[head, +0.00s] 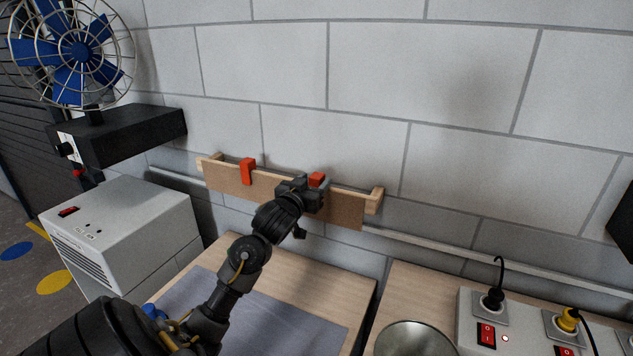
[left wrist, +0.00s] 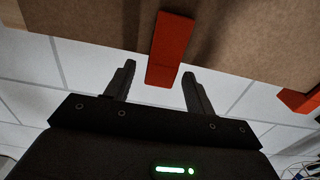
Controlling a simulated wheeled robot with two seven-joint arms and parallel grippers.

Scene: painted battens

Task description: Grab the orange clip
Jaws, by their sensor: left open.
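An orange-red clip (head: 317,179) sits on the top edge of a brown board fixed to the wall, partly hidden by my left gripper (head: 312,192). In the left wrist view this clip (left wrist: 171,45) lies against the board, its free end showing between the two fingertips of my open left gripper (left wrist: 159,70). A gap shows on both sides, and neither finger appears to touch it. A second orange-red clip (head: 247,171) hangs further left on the board; an orange piece also shows at the right edge of the left wrist view (left wrist: 300,100). My right gripper is out of view.
The board (head: 222,180) has light wooden end pieces and runs along the block wall. Below are a wooden table (head: 345,281) with a grey mat (head: 300,315), a metal bowl (head: 413,340) and a socket box (head: 466,313). A white box (head: 125,225) and fan (head: 80,52) stand left.

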